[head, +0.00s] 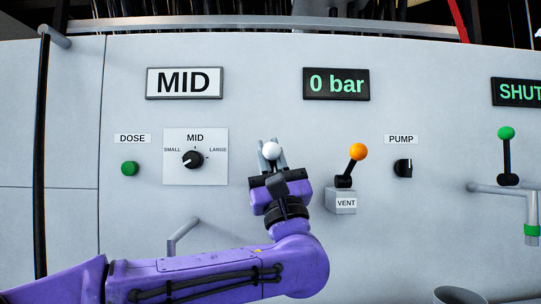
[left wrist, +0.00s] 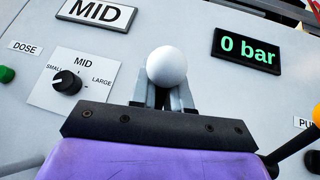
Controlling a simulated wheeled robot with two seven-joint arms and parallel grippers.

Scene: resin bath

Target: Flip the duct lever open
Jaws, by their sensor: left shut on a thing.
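My left gripper (head: 272,160) is shut on a white ball knob (head: 271,150) in the middle of the panel. In the left wrist view the white knob (left wrist: 166,66) sits between the two grey fingers of the left gripper (left wrist: 164,92). The knob's stem is hidden by the gripper, and no label for it shows. A lever with a green knob (head: 506,133) stands upright at the far right, on a grey pipe (head: 510,189), under a display reading SHUT (head: 517,93), cut off by the picture edge. No label naming a duct shows. My right gripper is not in view.
A lever with an orange knob (head: 358,152) leans right above the VENT box (head: 341,202), close to my left gripper. A PUMP switch (head: 403,168), size dial (head: 193,159) and green DOSE button (head: 130,169) sit on the panel. A grey handle (head: 183,235) sticks out below.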

